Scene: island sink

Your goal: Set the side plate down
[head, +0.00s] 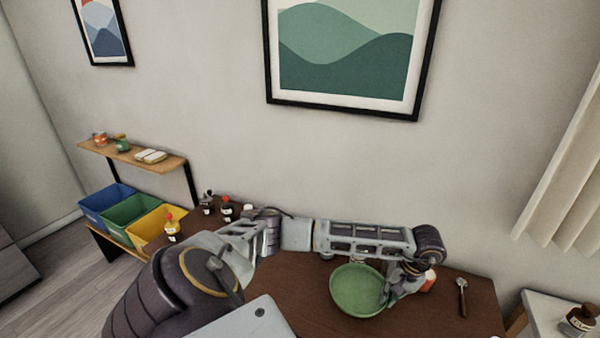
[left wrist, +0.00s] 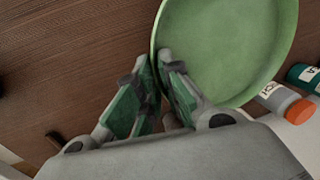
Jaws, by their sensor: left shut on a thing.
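The side plate (head: 357,291) is round and green, with a raised rim. It is over the dark brown wooden table (head: 285,292) in the head view. My left gripper (head: 396,294) is shut on the plate's right edge in that view. In the left wrist view the plate (left wrist: 228,45) fills the upper right, and the fingers of my left gripper (left wrist: 158,82) pinch its rim. I cannot tell whether the plate's underside touches the table. My right gripper is in neither view.
A spoon (head: 462,297) lies on the table's right. Several bottles (head: 226,208) stand at the table's far left. The table left of the plate is clear.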

